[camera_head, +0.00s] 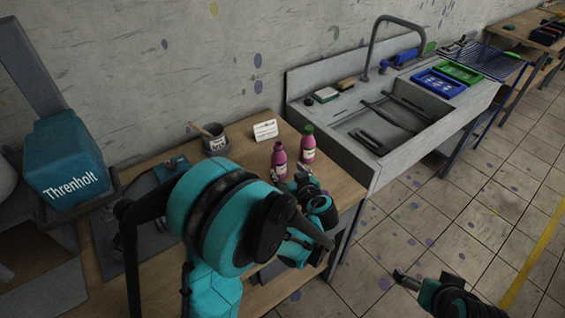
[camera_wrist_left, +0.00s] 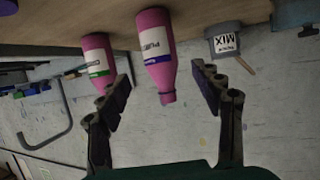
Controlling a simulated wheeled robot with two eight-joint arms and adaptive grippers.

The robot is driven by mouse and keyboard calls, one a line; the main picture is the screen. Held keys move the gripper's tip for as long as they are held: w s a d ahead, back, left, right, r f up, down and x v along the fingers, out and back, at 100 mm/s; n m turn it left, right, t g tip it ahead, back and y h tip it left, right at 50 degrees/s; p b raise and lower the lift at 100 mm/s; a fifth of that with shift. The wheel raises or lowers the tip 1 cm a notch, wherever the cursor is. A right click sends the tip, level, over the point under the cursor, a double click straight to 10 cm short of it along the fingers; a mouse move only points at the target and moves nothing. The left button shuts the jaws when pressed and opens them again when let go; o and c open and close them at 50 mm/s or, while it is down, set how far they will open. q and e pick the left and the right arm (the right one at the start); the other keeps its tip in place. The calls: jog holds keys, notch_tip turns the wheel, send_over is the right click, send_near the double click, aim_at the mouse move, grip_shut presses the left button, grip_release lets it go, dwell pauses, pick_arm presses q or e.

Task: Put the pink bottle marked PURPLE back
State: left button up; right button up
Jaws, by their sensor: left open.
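The pink bottle marked PURPLE (camera_head: 279,160) stands upright on the wooden table. In the left wrist view, which is upside down, its white label with partly readable letters shows on the bottle (camera_wrist_left: 155,50). A second pink bottle (camera_head: 307,146) with a green cap stands beside it, and its green-striped label shows in the left wrist view (camera_wrist_left: 97,58). My left gripper (camera_head: 304,180) is open in front of the bottles. In the left wrist view the PURPLE bottle's neck lies between the open fingers (camera_wrist_left: 165,100), with gaps on both sides. My right gripper (camera_head: 405,280) is low over the floor.
A grey MIX pot (camera_head: 215,143) with a stick and a small white card (camera_head: 265,130) stand behind the bottles. A metal sink (camera_head: 375,120) with blue and green trays adjoins the table at right. A teal Threnholt box (camera_head: 65,165) stands at left.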

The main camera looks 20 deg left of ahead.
pick_arm(q)
jog(key=s+d+r+m+g+h, duration=0.1)
jog(key=s+d+r+m+h, duration=0.1)
jog(key=s, duration=0.8)
jog(key=s+d+r+m+g+h, duration=0.1)
jog(key=s+d+m+h, duration=0.3)
jog(key=s, duration=0.7)
jog(key=r+m+h, duration=0.1)
jog(key=m+h, duration=0.1)
jog(key=h, duration=0.1)
jog(key=shift+d+m+g, duration=0.25)
jog(key=shift+m+g, duration=0.05)
jog(key=shift+g, duration=0.1)
